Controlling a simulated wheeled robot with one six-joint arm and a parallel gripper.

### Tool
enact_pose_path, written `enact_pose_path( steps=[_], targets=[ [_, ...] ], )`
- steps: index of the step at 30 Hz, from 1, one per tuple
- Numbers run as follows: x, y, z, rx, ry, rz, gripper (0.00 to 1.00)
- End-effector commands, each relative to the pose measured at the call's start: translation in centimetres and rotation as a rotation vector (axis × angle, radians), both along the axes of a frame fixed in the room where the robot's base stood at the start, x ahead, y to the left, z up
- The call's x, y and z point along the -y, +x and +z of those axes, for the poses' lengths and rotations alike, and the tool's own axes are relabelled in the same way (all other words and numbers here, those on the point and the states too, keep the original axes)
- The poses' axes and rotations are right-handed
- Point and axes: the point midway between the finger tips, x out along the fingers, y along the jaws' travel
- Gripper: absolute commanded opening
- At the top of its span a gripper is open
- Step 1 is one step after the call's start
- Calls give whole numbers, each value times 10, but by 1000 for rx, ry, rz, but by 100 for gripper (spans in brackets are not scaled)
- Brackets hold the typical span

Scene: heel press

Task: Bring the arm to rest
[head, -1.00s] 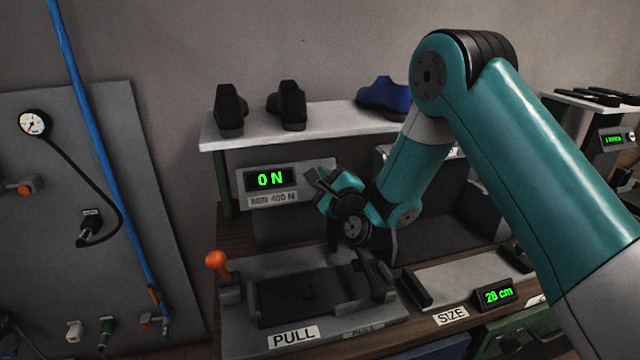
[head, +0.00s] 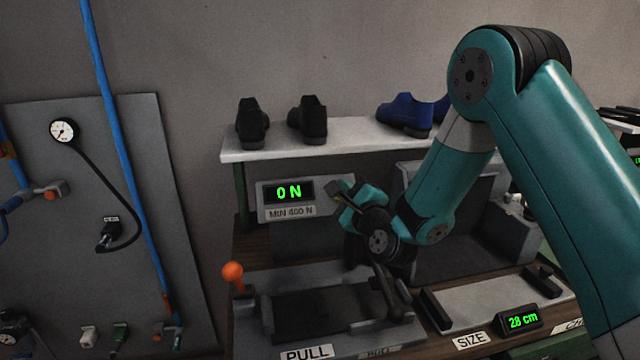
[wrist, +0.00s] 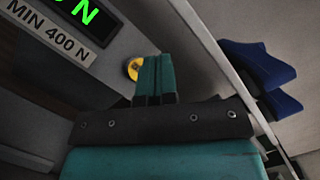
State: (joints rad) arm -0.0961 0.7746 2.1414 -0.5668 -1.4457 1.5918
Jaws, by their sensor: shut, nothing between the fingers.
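My teal arm reaches in from the right in the head view, bent at the elbow. My gripper (head: 345,193) is held above the pull fixture (head: 335,304), just right of the green "0 N" display (head: 289,192). In the wrist view my gripper (wrist: 155,62) shows as teal fingers closed together with nothing between them. A yellow round part (wrist: 134,68) is seen just beside the fingertips; I cannot tell how far behind them it is.
Two black shoes (head: 308,120) and blue shoes (head: 405,114) stand on a white shelf (head: 345,138) above. An orange-knobbed lever (head: 233,273) is at the fixture's left. A size plate with a "28 cm" display (head: 521,320) lies right. A gauge panel (head: 150,200) stands left.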

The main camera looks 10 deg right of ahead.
Motion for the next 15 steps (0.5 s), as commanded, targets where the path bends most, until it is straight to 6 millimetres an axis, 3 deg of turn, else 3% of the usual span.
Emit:
enact_pose_path(
  steps=[5,8,15],
  targets=[
    [-6,-16,5,-112,-385,102,0],
    [-1,-40,-1,-216,-743,216,0],
    [46,-135,-21,-459,-1484,609,0]
  ],
)
